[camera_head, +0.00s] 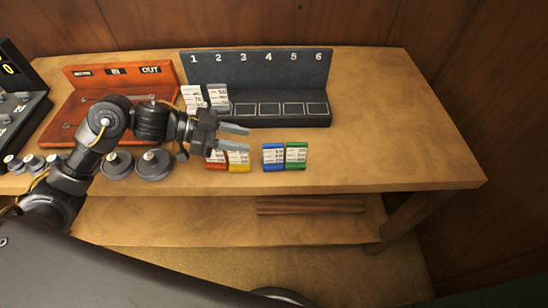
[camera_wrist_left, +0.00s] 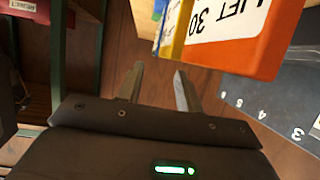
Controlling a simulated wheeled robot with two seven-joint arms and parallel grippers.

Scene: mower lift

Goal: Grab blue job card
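The blue job card (camera_head: 273,157) stands near the front edge of the bench, side by side with a green card (camera_head: 296,155). My left gripper (camera_head: 249,139) is open and empty. In the head view its fingers point right, with the tips up and to the left of the blue card, and overlap the tops of an orange card (camera_head: 216,163) and a yellow card (camera_head: 238,164). In the left wrist view the two fingers (camera_wrist_left: 160,85) are apart with nothing between them. The orange card (camera_wrist_left: 245,45) and yellow card (camera_wrist_left: 173,35) show close above them. My right gripper is not in view.
A dark numbered rack (camera_head: 265,113) stands behind the cards, with two white-faced cards (camera_head: 218,96) at its left slots. An orange tray (camera_head: 85,104) and grey round weights (camera_head: 154,165) lie to the left. The bench (camera_head: 400,140) is clear to the right.

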